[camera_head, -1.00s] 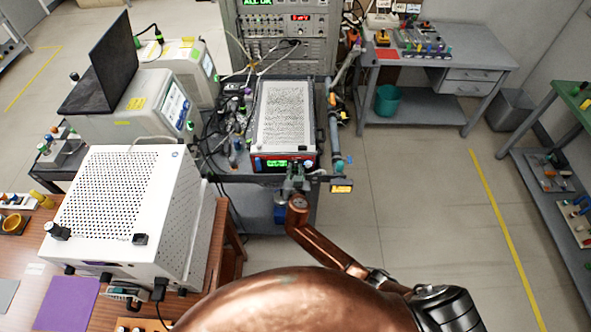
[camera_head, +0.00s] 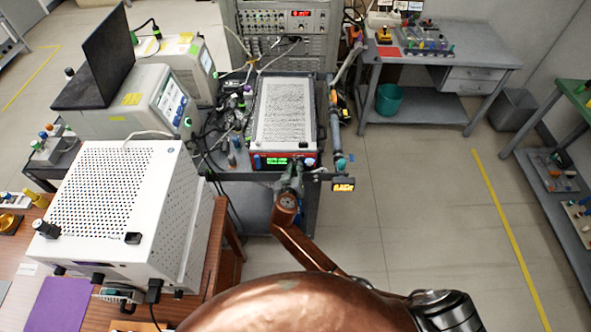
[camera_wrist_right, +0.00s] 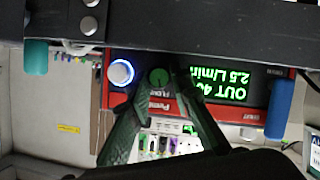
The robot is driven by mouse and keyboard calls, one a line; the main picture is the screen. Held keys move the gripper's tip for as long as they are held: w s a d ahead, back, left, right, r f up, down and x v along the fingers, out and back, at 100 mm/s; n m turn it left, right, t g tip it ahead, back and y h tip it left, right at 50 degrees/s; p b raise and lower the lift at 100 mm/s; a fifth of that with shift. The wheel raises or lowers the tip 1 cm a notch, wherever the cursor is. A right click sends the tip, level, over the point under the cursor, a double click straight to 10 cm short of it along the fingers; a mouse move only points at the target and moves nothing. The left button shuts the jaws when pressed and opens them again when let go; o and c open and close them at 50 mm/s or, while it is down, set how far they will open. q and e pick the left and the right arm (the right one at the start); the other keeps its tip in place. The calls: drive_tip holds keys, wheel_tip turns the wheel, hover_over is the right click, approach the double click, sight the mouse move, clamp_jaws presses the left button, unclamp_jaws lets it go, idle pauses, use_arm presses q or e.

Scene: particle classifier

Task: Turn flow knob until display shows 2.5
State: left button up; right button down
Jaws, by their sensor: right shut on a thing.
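A red-fronted instrument (camera_head: 312,130) with a perforated light top stands on a grey bench in the head view. Its green display (camera_head: 270,162) is too small to read there. In the right wrist view the display (camera_wrist_right: 228,84) is upside down and reads 2.5 L/min under a partly cut line beginning "OUT". In the head view my right gripper (camera_head: 291,174) is at the instrument's front. My left gripper is not in view.
A dark bar crosses close in front of the panel in the right wrist view. A white perforated box (camera_head: 115,190) is at left. Floor at right is clear.

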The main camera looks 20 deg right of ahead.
drive_tip(key=c, duration=1.7)
unclamp_jaws()
drive_tip(key=shift+c, duration=0.2)
drive_tip(key=v, duration=0.7)
drive_tip(key=shift+s, duration=0.25)
drive_tip(key=shift+r, duration=0.1)
